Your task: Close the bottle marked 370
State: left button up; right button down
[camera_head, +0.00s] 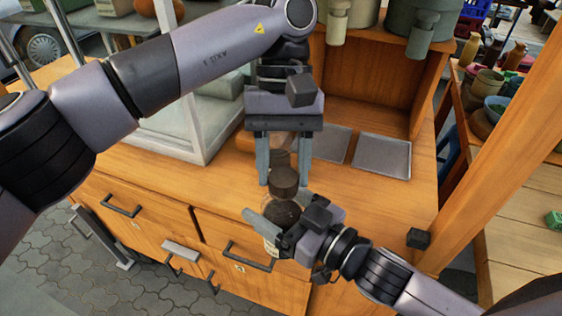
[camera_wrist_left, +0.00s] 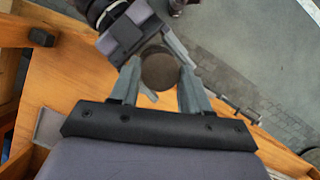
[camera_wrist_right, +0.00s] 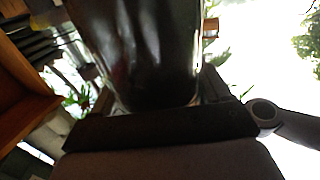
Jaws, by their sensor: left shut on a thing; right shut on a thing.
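A dark bottle (camera_head: 281,214) with a pale label is held over the counter's front edge in the head view. Its dark body fills the top of the right wrist view (camera_wrist_right: 150,50). No marking is readable. My right gripper (camera_head: 280,231) is shut around the bottle. A dark round cap (camera_head: 285,183) is just above the bottle; its round top shows in the left wrist view (camera_wrist_left: 159,71). My left gripper (camera_head: 284,176) points down and is shut on the cap, one finger on each side. I cannot tell whether the cap touches the bottle's mouth.
The wooden counter (camera_head: 150,185) has drawers with dark handles below. Two grey trays (camera_head: 382,157) lie behind and right of the grippers. A glass case (camera_head: 190,120) stands at the left. Large grey-green containers (camera_head: 425,22) stand above the back shelf. A wooden post (camera_head: 500,140) rises at the right.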

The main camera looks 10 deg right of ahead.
pick_arm(q)
jog(key=m+y, duration=0.1)
jog(key=m, duration=0.2)
jog(key=m+t+y, duration=0.1)
jog(key=m, duration=0.2)
jog(key=shift+d+m, duration=0.2)
jog(key=shift+m, duration=0.1)
jog(key=o, duration=1)
jog(key=shift+s, duration=0.1)
